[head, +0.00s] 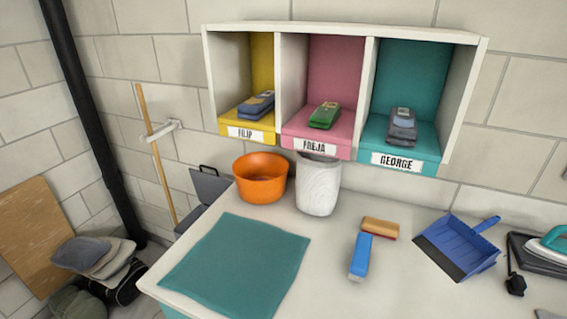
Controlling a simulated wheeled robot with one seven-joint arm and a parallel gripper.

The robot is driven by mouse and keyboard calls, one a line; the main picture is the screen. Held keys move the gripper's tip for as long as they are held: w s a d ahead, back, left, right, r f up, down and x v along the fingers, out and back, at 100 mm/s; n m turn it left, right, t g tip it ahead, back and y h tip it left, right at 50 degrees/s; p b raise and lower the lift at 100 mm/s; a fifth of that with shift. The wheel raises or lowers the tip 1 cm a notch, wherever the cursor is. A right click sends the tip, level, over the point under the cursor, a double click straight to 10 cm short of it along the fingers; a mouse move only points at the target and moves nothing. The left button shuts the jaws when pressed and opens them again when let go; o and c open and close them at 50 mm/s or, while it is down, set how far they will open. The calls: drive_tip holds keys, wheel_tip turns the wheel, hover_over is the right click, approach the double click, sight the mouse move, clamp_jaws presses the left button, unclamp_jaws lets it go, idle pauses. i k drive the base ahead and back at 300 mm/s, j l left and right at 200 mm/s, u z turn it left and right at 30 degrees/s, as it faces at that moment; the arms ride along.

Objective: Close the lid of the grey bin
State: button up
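A grey bin (188,219) stands at the left behind the counter, low beside the wall. Its grey lid (210,187) stands raised, tilted up at the back, with a dark handle at its top edge. The counter and the orange bowl hide part of the bin, so its inside and lower body cannot be made out. My gripper is not in view.
The counter (330,262) holds an orange bowl (260,180), whitish container (318,186), teal mat (238,264), brush (361,257), blue dustpan (459,247) and iron (552,242). A wooden pole (155,150) stands behind the bin. Folded items (97,258) lie lower left. Cubbies (345,28) hang above.

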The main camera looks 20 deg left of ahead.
sight(208, 187)
drive_tip(key=j, duration=4.65)
